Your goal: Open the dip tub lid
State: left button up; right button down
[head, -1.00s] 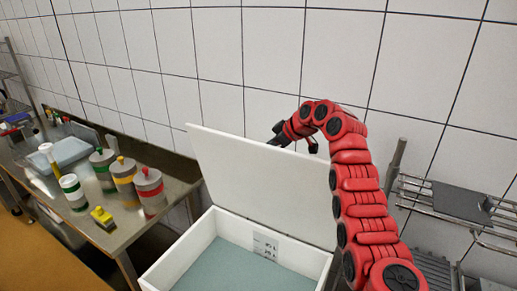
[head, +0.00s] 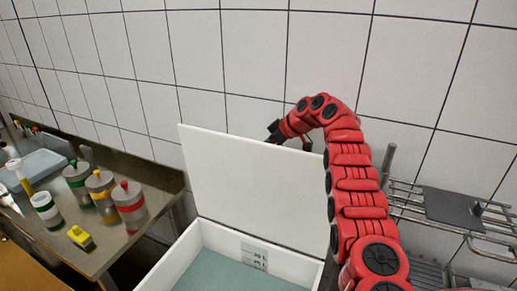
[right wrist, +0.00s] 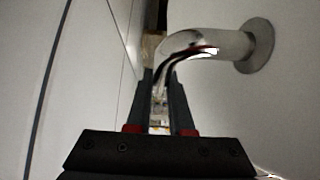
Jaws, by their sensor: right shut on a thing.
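The dip tub (head: 178,262) is a white box with pale blue-green liquid (head: 225,275) inside, at the bottom middle of the head view. Its white lid (head: 245,185) stands raised at the back, steeply tilted, with the tub open below. My right gripper (head: 275,132) reaches over the lid's top edge; its fingertips are largely hidden there. In the right wrist view, the gripper (right wrist: 160,88) is shut on the bent metal handle (right wrist: 200,42), which joins a pale surface by a round flange. My left gripper is not in view.
A steel table (head: 120,245) at left holds lidded pots with green, yellow and red bands (head: 129,205), and a small yellow object (head: 80,237). A wire rack (head: 440,210) is at right. The tiled wall (head: 225,65) is close behind the lid.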

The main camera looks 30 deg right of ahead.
jog(key=shift+s+d+f, duration=0.1)
jog(key=shift+d+f, duration=0.05)
jog(key=shift+f, duration=0.15)
jog(key=c, duration=1)
grip_release()
jog(key=shift+o, duration=0.9)
jog(key=shift+w+d+f, duration=0.15)
jog(key=shift+w+d, duration=0.05)
jog(key=shift+w, duration=0.1)
jog(key=shift+s+a+r, duration=0.15)
jog(key=shift+s+r, duration=0.05)
jog(key=shift+r, duration=0.1)
jog(key=shift+s+d+r+b, duration=0.2)
jog(key=shift+d+b, duration=0.05)
jog(key=shift+b, duration=0.05)
jog(key=b+v, duration=0.2)
jog(key=v, duration=0.6)
jog(key=shift+b, duration=0.35)
jog(key=p+v, duration=0.3)
jog(key=v, duration=0.5)
